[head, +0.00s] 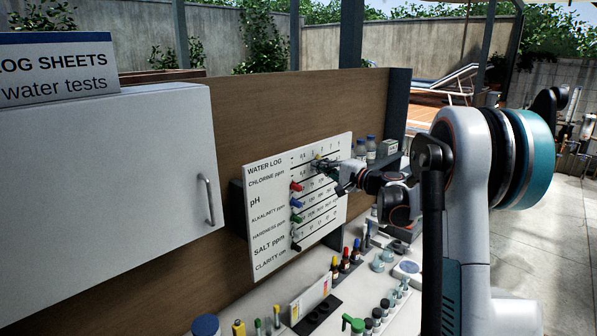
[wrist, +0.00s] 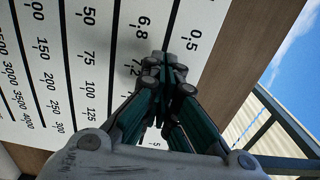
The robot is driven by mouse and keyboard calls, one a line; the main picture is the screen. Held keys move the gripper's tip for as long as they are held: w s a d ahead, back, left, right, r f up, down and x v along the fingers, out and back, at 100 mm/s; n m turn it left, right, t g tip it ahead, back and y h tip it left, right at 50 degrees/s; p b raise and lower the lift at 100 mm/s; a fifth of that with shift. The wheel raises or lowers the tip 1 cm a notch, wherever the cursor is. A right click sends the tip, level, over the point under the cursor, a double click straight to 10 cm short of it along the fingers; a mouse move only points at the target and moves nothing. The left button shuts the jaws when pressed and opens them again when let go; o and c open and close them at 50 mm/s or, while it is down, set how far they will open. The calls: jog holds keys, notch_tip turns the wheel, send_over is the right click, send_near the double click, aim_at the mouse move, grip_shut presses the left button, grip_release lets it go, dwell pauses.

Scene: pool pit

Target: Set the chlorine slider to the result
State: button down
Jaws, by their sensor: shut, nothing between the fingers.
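The white WATER LOG board (head: 262,215) stands upright against the wooden panel, with printed rows and scales. In the head view, a small yellowish knob (head: 318,157) shows on the top row, labelled CHLORINE ppm; it appears to be the chlorine slider. My gripper (head: 322,167) is at that row, right at the knob; whether they touch I cannot tell. In the wrist view my gripper (wrist: 175,72) is shut, its tips in front of the board (wrist: 105,50) near the marks 0.5, 6.8 and 7.2. The fingers hide part of the scale, and no slider knob shows there.
The counter holds bottles and a black rack (head: 318,315). A white cabinet (head: 110,180) is left.

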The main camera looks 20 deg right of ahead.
jog(key=shift+w+d+b, duration=0.1)
jog(key=shift+w+d, duration=0.65)
jog(key=shift+d, duration=1.05)
jog(key=shift+w+d+b, duration=0.15)
jog(key=shift+w+d, duration=0.6)
jog(key=shift+d, duration=1.05)
jog(key=shift+w+d+b, duration=0.1)
jog(key=shift+w+d, duration=0.65)
jog(key=shift+d, duration=1.05)
jog(key=shift+s+a, duration=0.35)
jog(key=shift+a, duration=0.4)
jog(key=b, duration=0.2)
send_near(329, 154)
jog(key=shift+v, duration=0.8)
jog(key=shift+w+d+f, duration=0.1)
jog(key=shift+d, duration=0.05)
